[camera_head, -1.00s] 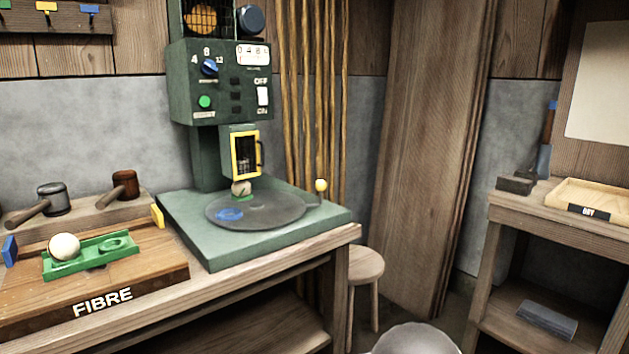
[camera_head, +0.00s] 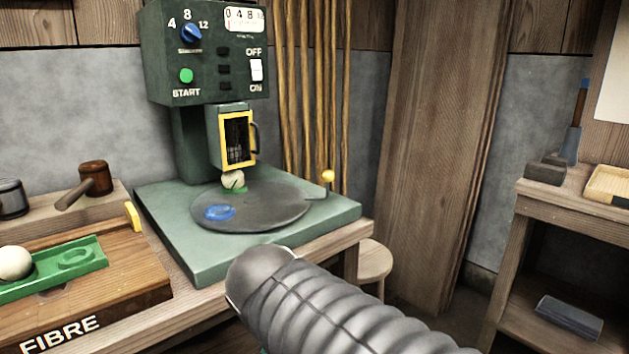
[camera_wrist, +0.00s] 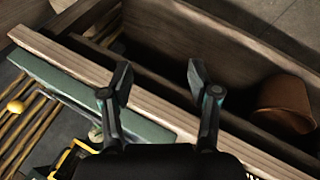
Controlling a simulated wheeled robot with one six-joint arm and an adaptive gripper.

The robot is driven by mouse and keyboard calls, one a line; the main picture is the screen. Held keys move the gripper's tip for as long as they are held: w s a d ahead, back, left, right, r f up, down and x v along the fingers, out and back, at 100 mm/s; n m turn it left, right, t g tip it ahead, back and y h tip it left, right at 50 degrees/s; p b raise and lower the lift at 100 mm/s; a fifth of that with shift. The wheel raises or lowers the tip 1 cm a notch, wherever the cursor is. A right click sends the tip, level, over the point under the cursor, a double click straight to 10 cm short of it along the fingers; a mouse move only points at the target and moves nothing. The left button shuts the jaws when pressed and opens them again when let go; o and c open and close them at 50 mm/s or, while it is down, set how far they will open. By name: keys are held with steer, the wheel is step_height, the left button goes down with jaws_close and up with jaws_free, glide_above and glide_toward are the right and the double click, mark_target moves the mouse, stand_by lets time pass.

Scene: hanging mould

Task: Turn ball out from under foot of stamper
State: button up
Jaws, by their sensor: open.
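The stamper (camera_head: 205,60) is a dark green machine with a yellow-framed window (camera_head: 237,138) above a round grey turntable (camera_head: 265,210). A pale ball (camera_head: 233,180) with a green mark sits at the turntable's back edge on a green seat, directly under the stamper's foot. A blue seat (camera_head: 219,212) on the turntable's front left looks empty. A lever with a yellow knob (camera_head: 327,176) stands at the turntable's right. My gripper (camera_wrist: 160,82) is open and empty in the wrist view, over the bench's front edge. The yellow knob (camera_wrist: 15,107) shows at the left there.
A green tray (camera_head: 95,255) with a white ball (camera_head: 14,262) lies on the FIBRE board (camera_head: 140,285) at left. Mallets lie behind it. A stool (camera_head: 372,262) stands right of the bench. A second bench (camera_head: 550,195) is at far right.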

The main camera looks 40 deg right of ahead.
steer(key=w+d+r+n+h+b, duration=0.45)
steer(key=w+d+n+h, duration=0.3)
steer(key=w+d, duration=0.35)
steer(key=n+t+h+b, duration=0.25)
steer(key=n+h, duration=0.25)
steer(key=n, duration=0.4)
glide_toward(324, 177)
steer(key=x, duration=1.1)
steer(key=shift+w+d, duration=0.1)
steer(key=shift+d, duration=0.25)
jaws_close()
